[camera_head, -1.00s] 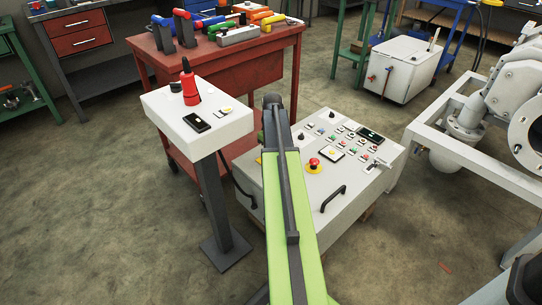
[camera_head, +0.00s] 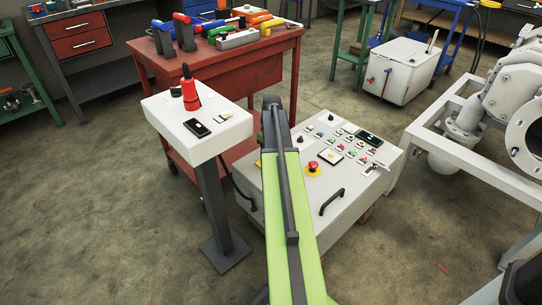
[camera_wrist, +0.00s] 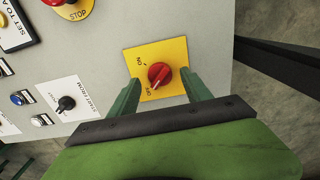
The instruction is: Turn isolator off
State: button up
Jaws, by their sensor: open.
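The isolator is a red rotary knob (camera_wrist: 159,75) on a square yellow plate (camera_wrist: 176,51), fixed to a light grey panel face, in the wrist view. Its plate carries small dark lettering, with one mark above left of the knob and one below left. A pale line runs diagonally across the knob. My gripper (camera_wrist: 161,80) is open, its two green fingers on either side of the knob, with visible space around the knob. Whether a fingertip touches the plate I cannot tell. In the head view my arm hides the isolator, and my gripper's fingers do not show.
The control box (camera_head: 285,208) has a red stop button (camera_head: 313,167), several small buttons and a black handle (camera_head: 332,201). In the wrist view, a black selector knob (camera_wrist: 66,103) is left of the isolator. A white pedestal (camera_head: 215,135) stands left of my arm, before a red workbench (camera_head: 230,60).

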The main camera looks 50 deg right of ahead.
notch_tip(320, 180, up, 16)
jog(key=p, duration=1.5)
